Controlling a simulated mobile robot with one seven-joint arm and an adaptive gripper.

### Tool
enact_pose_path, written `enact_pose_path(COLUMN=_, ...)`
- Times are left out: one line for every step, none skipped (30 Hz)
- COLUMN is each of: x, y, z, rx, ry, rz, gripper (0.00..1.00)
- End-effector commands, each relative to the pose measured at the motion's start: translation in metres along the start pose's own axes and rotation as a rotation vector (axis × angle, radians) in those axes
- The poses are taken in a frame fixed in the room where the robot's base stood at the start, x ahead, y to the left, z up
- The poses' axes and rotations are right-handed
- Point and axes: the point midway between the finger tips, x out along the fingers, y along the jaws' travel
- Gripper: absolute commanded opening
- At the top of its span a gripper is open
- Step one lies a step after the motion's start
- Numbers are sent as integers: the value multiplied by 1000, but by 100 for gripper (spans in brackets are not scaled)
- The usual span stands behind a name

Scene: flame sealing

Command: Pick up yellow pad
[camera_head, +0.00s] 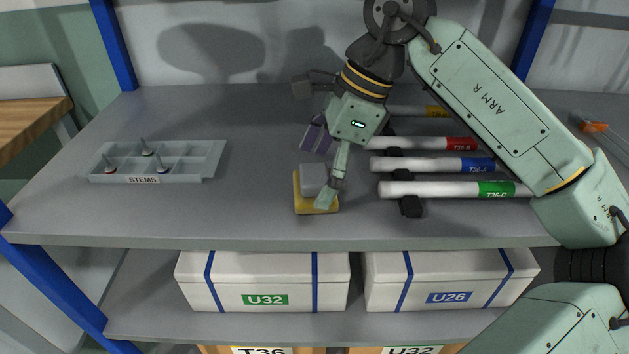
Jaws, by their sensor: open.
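The yellow pad (302,206) lies on the grey shelf, left of the tubes, with a grey block on its top. My gripper (326,197) points down at the pad's right side. One pale green finger shows in front of the block and over the pad's right part. I cannot tell whether it touches the pad. The other finger is not clearly seen. The gripper is open, and the pad rests on the shelf.
White tubes with yellow, red, blue and green bands (425,188) lie on black supports to the right. A purple object (316,136) is behind the pad. A grey STEMS tray (200,165) stands left, with bare shelf between. White boxes (262,275) are on the lower shelf.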

Motion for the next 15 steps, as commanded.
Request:
enact_pose_path(x=6, y=0, z=0, rx=0, ry=0, rz=1, gripper=98)
enact_pose_path(x=9, y=0, z=0, rx=0, ry=0, rz=1, gripper=98)
enact_pose_path(x=12, y=0, z=0, rx=0, ry=1, rz=0, gripper=98)
enact_pose_path(x=14, y=0, z=0, rx=-1, ry=0, rz=0, gripper=98)
enact_pose_path(x=14, y=0, z=0, rx=0, ry=0, rz=-1, gripper=98)
enact_pose_path(x=15, y=0, z=0, rx=0, ry=0, rz=-1, gripper=98)
enact_pose_path(x=15, y=0, z=0, rx=0, ry=0, rz=-1, gripper=98)
enact_pose_path(x=15, y=0, z=0, rx=0, ry=0, rz=-2, gripper=98)
enact_pose_path(x=15, y=0, z=0, rx=0, ry=0, rz=-1, gripper=98)
enact_pose_path(x=15, y=0, z=0, rx=0, ry=0, rz=-1, gripper=98)
enact_pose_path(x=15, y=0, z=0, rx=0, ry=0, rz=-1, gripper=98)
enact_pose_path(x=15, y=0, z=0, rx=0, ry=0, rz=-1, gripper=96)
enact_pose_path(x=15, y=0, z=0, rx=0, ry=0, rz=-1, gripper=94)
enact_pose_path(x=15, y=0, z=0, rx=0, ry=0, rz=-1, gripper=92)
enact_pose_path(x=15, y=0, z=0, rx=0, ry=0, rz=-1, gripper=90)
